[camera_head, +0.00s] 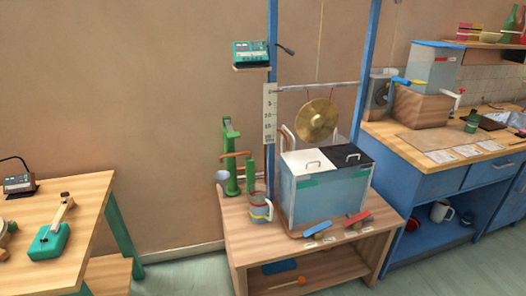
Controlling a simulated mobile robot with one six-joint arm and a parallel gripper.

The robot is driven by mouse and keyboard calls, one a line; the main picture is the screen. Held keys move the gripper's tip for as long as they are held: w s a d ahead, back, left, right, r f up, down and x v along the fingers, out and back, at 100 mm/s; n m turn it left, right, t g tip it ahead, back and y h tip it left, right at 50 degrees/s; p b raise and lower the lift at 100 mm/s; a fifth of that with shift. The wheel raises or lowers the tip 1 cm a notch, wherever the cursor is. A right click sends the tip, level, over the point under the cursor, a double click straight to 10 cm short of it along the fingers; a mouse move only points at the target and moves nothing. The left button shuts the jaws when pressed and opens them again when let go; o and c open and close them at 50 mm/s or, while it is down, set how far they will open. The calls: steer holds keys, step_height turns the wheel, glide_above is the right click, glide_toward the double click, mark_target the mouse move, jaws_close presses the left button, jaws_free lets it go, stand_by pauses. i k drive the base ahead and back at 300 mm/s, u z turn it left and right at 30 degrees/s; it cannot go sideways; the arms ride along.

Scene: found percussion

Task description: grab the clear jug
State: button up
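My gripper is not in view.
The blue tank (328,198) with white and black lids stands right of the jug. A green hand pump (231,160) is behind it. A brass gong (317,120) hangs above the tank. A wooden table (75,225) is at left.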

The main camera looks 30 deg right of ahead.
mark_target(260, 203)
steer(key=z, duration=0.6)
steer(key=k, duration=0.95)
steer(key=u, duration=0.05)
steer(key=i, duration=0.85)
